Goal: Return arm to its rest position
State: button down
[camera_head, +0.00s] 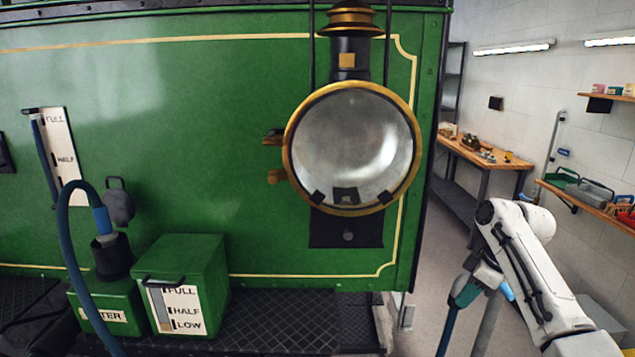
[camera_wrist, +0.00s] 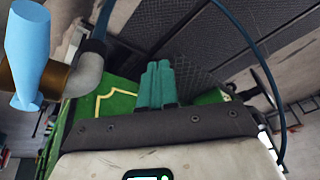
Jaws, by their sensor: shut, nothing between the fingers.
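My white arm hangs at the right of the head view, bent at an elbow with its wrist pointing down. My gripper (camera_head: 445,338) is low there, right of the tram's front corner and apart from it. In the wrist view its teal fingers (camera_wrist: 158,70) lie together, shut, with nothing between them. Beside my wrist a light blue handle (camera_head: 507,290) shows near the top of a grey pole (camera_head: 487,325). A light blue handle (camera_wrist: 25,45) on a brown and grey pipe fitting (camera_wrist: 85,72) also appears at the left of the wrist view.
The green tram (camera_head: 200,110) with its big brass-rimmed headlamp (camera_head: 350,148) fills the left and middle. A green gauge box (camera_head: 205,265) and a blue hose (camera_head: 72,250) stand on its dark footplate (camera_head: 270,320). A workbench (camera_head: 500,160) and wall shelf (camera_head: 600,208) are behind my arm.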

jog(key=s+a+f+m+b, duration=0.1)
jog(key=s+a+f, duration=0.3)
jog(key=f, duration=0.3)
jog(key=s+a+f+m, duration=0.1)
jog(key=s+a+f, duration=0.3)
jog(key=f, duration=0.4)
jog(key=s+a+f+m+b, duration=0.1)
jog(key=s+a+f, duration=0.1)
jog(key=s+f, duration=0.3)
jog(key=s+a+f+m, duration=0.2)
jog(key=s+f, duration=0.1)
jog(key=s, duration=0.5)
jog(key=s+d+m+h+b, duration=0.1)
jog(key=s+d+m+h, duration=0.1)
jog(key=s, duration=1.1)
jog(key=s+d+f+m+h+b, duration=0.1)
jog(key=s+d+m, duration=0.2)
jog(key=s, duration=1.1)
jog(key=shift+d+f+m+g+h, duration=0.3)
jog(key=shift+d+m+g+h, duration=0.05)
jog(key=shift+m+g+h, duration=0.05)
